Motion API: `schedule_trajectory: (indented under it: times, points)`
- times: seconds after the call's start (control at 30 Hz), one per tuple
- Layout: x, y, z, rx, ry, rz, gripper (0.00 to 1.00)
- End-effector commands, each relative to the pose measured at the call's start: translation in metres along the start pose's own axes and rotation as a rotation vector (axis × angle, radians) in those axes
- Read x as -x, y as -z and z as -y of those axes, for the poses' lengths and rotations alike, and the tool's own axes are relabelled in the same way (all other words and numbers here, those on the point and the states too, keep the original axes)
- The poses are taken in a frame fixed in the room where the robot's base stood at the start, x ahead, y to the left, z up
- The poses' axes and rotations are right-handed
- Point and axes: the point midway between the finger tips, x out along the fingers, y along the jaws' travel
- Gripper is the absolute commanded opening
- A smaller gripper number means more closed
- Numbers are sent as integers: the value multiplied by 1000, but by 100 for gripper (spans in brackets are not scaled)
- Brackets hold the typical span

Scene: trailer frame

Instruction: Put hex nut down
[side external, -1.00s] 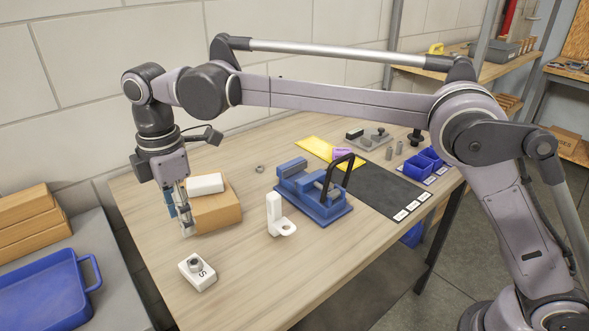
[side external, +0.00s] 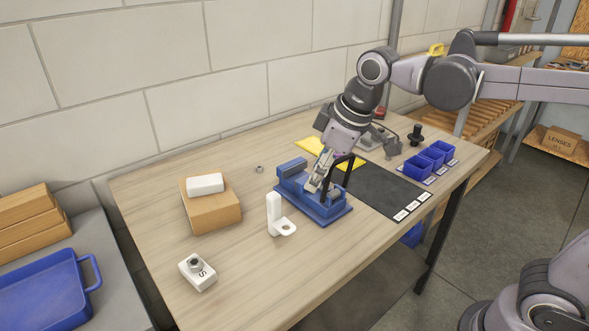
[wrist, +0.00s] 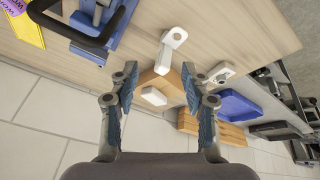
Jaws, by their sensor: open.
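A small grey hex nut (side external: 259,169) lies on the wooden table near the wall, between the cardboard box and the blue vise. A second grey, nut-like piece (side external: 194,263) sits on the white block marked S (side external: 204,280) at the table's front left. That block also shows in the wrist view (wrist: 221,73). My gripper (side external: 318,186) is above the blue vise (side external: 326,211), close to its black handle. In the wrist view my gripper (wrist: 158,74) has its two fingers wide apart with nothing between them. I cannot make out the loose nut in the wrist view.
A cardboard box (side external: 212,215) carries a white block (side external: 205,183). A white L-shaped bracket (side external: 274,212) stands before the vise. A dark mat (side external: 385,187), yellow sheet (side external: 315,146) and blue bins (side external: 418,168) lie to the right. The table's front middle is clear.

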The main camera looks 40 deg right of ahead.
Motion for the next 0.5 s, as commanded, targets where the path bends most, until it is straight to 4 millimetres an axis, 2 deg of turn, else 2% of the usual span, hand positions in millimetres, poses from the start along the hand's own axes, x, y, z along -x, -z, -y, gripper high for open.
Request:
schedule_trajectory:
  times: [0.03,0.1,0.3,0.4,0.5]
  points:
    - [0,-20,-4,-63,-19,-20,47]
    - [-2,-44,-9,-151,-43,-50,47]
    - [-15,-107,-14,-380,-104,-135,47]
    - [-22,-128,-15,-460,-125,-168,47]
    - [-27,-141,-15,-511,-137,-190,47]
